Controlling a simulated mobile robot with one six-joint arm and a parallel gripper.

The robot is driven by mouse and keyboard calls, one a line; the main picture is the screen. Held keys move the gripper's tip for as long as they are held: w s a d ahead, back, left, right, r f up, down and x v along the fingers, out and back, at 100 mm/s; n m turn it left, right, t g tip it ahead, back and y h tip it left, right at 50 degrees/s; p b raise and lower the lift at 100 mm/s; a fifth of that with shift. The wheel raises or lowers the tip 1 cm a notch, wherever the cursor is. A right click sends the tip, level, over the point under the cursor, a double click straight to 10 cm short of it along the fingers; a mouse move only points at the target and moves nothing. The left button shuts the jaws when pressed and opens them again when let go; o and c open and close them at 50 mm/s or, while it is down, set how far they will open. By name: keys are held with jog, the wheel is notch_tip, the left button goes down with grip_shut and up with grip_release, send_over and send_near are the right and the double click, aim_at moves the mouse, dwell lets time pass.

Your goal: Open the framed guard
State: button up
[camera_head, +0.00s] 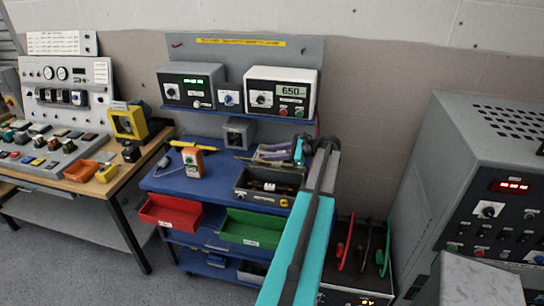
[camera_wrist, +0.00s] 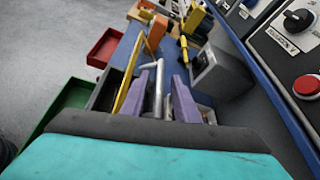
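The framed guard belongs to the grey box (camera_head: 246,192) on the blue bench, with dark and white parts inside it. A yellow-edged strip (camera_wrist: 127,80), probably the guard's frame, runs along the box in the wrist view; it also shows thinly in the head view. A silver bar handle (camera_wrist: 159,84) stands beside this strip. My gripper (camera_wrist: 160,95) has two purple fingers, apart, one on each side of the bar, with visible gaps. In the head view my gripper (camera_head: 273,152) is just behind the box. How far the guard is raised is hard to tell.
A red bin (camera_head: 170,213) and a green bin (camera_head: 252,228) hang at the bench front. An orange meter (camera_head: 193,162) stands left of the box. A grey block (camera_head: 238,133) and instruments (camera_head: 280,92) are behind. A grey cabinet (camera_head: 490,180) stands right.

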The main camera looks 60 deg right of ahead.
jog(key=shift+s, duration=0.15)
jog(key=b+v, duration=0.5)
jog(key=v, duration=0.8)
jog(key=shift+s+r, duration=0.1)
jog(key=shift+s, duration=0.15)
jog(key=shift+c, duration=0.3)
